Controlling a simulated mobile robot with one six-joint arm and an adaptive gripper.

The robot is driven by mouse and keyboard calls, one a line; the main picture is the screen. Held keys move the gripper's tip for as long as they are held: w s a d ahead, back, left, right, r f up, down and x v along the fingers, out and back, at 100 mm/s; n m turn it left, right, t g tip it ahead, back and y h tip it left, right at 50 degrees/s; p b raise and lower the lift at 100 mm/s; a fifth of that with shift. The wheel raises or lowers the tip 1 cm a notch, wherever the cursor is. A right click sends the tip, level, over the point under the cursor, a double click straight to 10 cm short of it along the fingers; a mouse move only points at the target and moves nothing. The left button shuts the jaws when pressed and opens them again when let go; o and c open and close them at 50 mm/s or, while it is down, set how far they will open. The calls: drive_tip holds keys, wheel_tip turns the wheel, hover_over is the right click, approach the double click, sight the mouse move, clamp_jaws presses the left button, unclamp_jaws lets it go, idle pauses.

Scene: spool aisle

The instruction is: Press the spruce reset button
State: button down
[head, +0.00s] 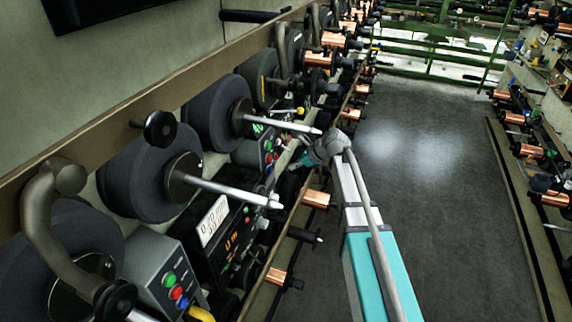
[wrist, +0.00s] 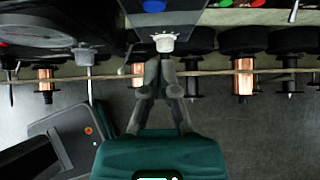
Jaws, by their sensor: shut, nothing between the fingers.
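A grey control box (head: 252,155) on the left-hand machine row carries a green button (head: 267,146), with a red button (head: 269,157) and a blue button (head: 270,169) below it. I take the green one as the spruce button; no label is readable. My gripper (wrist: 163,60) is shut and empty in the wrist view. Its tips are just below a pale knob (wrist: 165,42) on a box with a blue button (wrist: 154,5); contact cannot be told. That box's green button is out of the wrist view. In the head view my fingers are small and partly hidden beside the machines.
A nearer box (head: 163,281) carries green, red and blue buttons. Large dark spools (head: 139,180) and metal spindles (head: 236,191) stick out toward the aisle. Copper spools (head: 316,199) line the lower rail. The aisle floor (head: 430,200) to the right is clear.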

drive_tip(key=shift+p+v, duration=1.55)
drive_tip(key=shift+v, duration=1.1)
drive_tip(key=shift+f, duration=0.1)
drive_tip(key=s+d+f+n+g+h, duration=0.1)
drive_tip(key=s+d+n+h, duration=0.1)
drive_tip(key=s+d+n, duration=0.2)
drive_tip(key=s+d+f+n+g+h, duration=0.1)
drive_tip(key=s+d+f+n+h, duration=0.1)
drive_tip(key=s+n, duration=0.8)
drive_tip(key=s+d+f+n+g+h, duration=0.1)
drive_tip(key=s+d+f+n+h, duration=0.1)
drive_tip(key=s+d+n+h, duration=0.2)
drive_tip(key=s+d+n, duration=0.2)
drive_tip(key=s+n, duration=0.2)
drive_tip(key=s, duration=0.1)
drive_tip(key=shift+d, duration=0.35)
